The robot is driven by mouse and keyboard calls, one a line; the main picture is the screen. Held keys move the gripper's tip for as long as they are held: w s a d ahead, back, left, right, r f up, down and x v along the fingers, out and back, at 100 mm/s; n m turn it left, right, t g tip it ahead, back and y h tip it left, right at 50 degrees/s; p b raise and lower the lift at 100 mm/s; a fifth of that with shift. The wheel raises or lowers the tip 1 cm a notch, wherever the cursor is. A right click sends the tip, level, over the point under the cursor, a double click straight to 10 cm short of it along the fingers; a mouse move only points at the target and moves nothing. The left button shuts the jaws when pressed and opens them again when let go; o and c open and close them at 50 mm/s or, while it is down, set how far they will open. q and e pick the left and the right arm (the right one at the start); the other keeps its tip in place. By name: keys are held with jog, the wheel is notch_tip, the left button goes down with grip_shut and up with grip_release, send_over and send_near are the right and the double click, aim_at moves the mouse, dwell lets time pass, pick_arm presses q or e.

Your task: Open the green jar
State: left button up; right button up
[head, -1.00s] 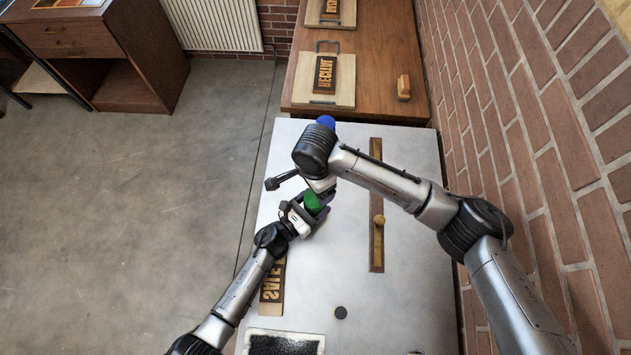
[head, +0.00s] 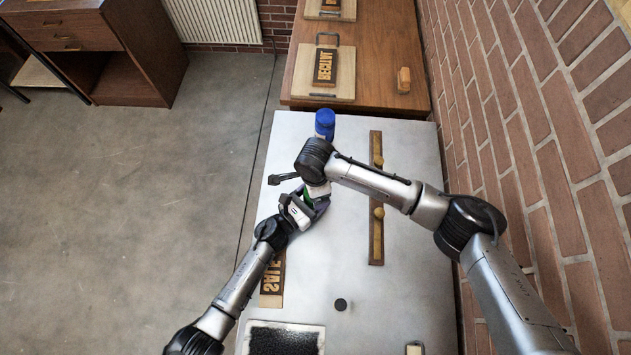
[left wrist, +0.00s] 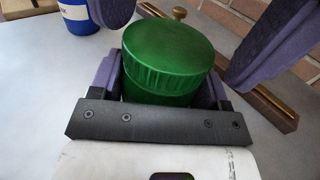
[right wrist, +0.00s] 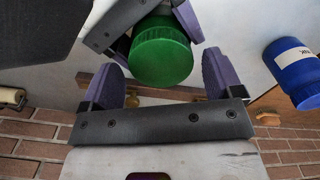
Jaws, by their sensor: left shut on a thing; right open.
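The green jar has a ribbed green lid (left wrist: 168,50) and stands upright in the left wrist view. My left gripper (left wrist: 160,88) is shut around its body, one purple finger on each side. In the head view the jar (head: 307,197) is mostly hidden by my arms, with my left gripper (head: 299,208) at it. My right gripper (right wrist: 163,68) is open. In the right wrist view its fingers stand apart on either side of the green lid (right wrist: 161,55). In the left wrist view they show above and beside the lid, with no clear contact.
A blue jar (head: 325,120) stands at the table's far edge. A wooden rail with round knobs (head: 376,238) lies to the right. A brick wall (head: 560,150) borders the right.

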jog(key=shift+f, duration=0.35)
jog(key=c, duration=1)
jog(key=shift+o, duration=0.2)
jog(key=n, duration=1.3)
jog(key=shift+d+n, duration=0.1)
jog(key=shift+n, duration=0.2)
